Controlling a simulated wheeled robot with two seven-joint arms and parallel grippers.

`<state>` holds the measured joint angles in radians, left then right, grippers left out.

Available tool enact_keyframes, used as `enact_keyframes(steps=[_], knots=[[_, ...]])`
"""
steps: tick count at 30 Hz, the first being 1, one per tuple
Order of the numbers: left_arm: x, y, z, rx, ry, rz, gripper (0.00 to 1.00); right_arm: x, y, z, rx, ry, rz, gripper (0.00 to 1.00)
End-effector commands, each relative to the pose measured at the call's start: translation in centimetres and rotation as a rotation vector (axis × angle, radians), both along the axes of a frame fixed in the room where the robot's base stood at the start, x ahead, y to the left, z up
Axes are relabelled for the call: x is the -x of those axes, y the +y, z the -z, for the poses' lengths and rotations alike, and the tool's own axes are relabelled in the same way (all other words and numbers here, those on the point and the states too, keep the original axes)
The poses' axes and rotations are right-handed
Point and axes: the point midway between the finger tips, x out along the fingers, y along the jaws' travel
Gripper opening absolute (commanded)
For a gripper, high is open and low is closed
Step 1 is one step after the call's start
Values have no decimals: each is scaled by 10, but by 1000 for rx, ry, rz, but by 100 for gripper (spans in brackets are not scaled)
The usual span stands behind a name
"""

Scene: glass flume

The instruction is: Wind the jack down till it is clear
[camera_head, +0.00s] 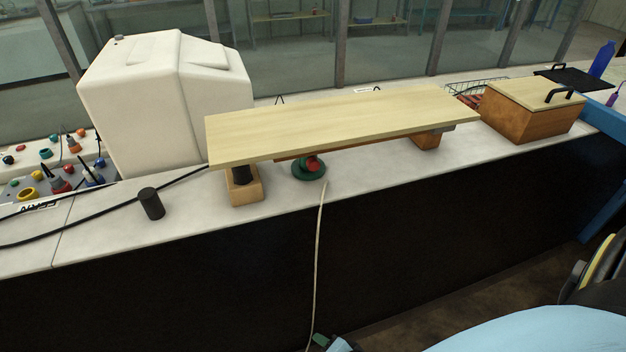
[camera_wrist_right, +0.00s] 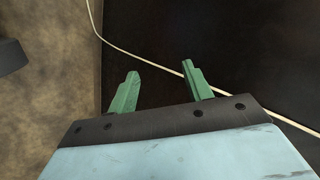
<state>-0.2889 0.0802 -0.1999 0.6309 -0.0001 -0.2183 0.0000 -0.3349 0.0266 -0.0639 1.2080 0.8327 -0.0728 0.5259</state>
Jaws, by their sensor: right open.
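The jack (camera_head: 309,168), with a green round base and a red part above it, stands on the pale bench top under a long wooden board (camera_head: 345,122). The board hides the jack's top, so I cannot tell whether it touches. A wooden block with a black cylinder (camera_head: 246,190) is under the board's left end, and another wooden block (camera_head: 425,140) is under its right part. My right gripper (camera_wrist_right: 157,80) is open and empty, with green fingers in front of the dark bench front. Only its green tip (camera_head: 320,341) shows at the head view's bottom edge. My left gripper is not in view.
A thin pale cord (camera_head: 319,235) hangs from near the jack down the bench front; it passes behind my right fingers (camera_wrist_right: 140,58). A black cylinder (camera_head: 151,203) stands left. A white bulky case (camera_head: 165,95) and a lidded wooden box (camera_head: 530,112) flank the board.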

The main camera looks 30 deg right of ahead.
Motion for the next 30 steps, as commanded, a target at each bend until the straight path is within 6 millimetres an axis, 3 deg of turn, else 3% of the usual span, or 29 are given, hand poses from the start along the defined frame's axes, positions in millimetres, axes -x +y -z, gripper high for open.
enact_keyframes(steps=[1,3,6,9,13,15,19,23,30], knots=[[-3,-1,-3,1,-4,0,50,-31,-5,-39,-148,-91,152,50],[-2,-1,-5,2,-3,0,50,-64,-16,-89,-374,-206,350,50],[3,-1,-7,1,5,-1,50,-98,-37,-163,-720,-358,587,50],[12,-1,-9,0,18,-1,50,-115,-58,-229,-1054,-480,754,50],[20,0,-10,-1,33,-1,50,-123,-80,-295,-1412,-579,872,50],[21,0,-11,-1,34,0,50,-123,-87,-318,-1549,-606,903,50],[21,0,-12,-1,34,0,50,-123,-94,-340,-1692,-628,928,50],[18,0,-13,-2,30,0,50,-131,-97,-345,-1725,-631,932,50],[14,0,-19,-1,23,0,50,-174,-107,-346,-1719,-632,928,50]])
